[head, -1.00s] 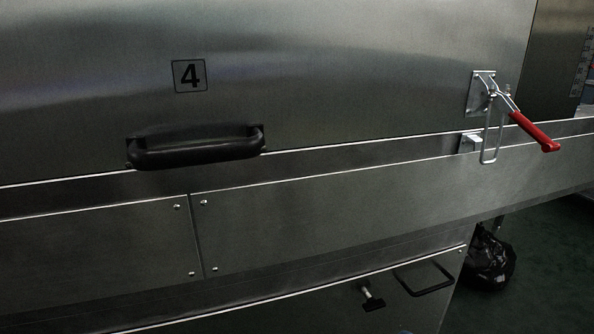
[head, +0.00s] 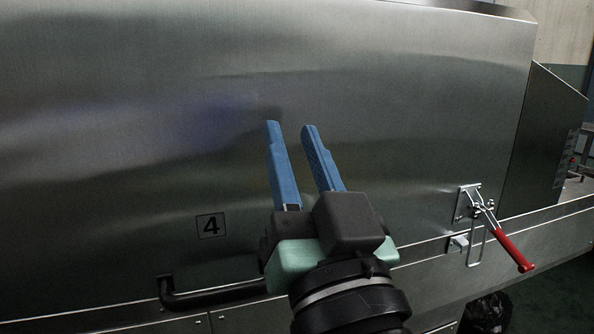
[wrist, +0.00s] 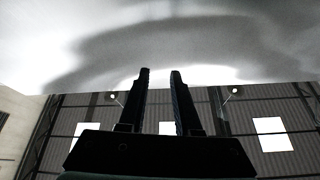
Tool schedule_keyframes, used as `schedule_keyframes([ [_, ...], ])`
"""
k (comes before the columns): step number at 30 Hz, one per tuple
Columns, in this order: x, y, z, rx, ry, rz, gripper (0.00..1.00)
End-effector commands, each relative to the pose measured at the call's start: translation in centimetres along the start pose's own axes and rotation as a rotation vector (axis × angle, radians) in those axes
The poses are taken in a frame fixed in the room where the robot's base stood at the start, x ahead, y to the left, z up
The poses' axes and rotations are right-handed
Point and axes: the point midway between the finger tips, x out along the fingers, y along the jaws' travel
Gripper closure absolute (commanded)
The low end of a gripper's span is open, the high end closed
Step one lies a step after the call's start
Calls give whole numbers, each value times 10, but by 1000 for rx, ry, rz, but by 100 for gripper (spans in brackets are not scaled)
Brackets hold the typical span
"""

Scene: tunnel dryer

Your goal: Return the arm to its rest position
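My gripper (head: 289,124) points upward in front of the steel dryer hood in the head view. Its two blue fingers are apart with nothing between them. In the wrist view my gripper (wrist: 160,72) also shows its two fingers apart and empty, dark against the scene. The fingers appear clear of the hood, though the exact gap cannot be told.
The steel hood (head: 400,90) fills most of the head view. A black bag (head: 487,312) sits low at right.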

Motion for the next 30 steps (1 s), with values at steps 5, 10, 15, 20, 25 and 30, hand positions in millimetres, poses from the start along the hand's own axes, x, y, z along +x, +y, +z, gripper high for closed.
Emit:
schedule_keyframes([
  [5, 14, -34, -102, -230, 217, 88, 68],
  [10, 14, -58, -177, -370, 371, 165, 68],
  [15, 36, -64, -215, -367, 362, 165, 68],
  [20, 58, -73, -256, -366, 360, 165, 68],
  [25, 82, -83, -301, -366, 359, 165, 68],
  [30, 106, -93, -346, -365, 358, 164, 68],
])
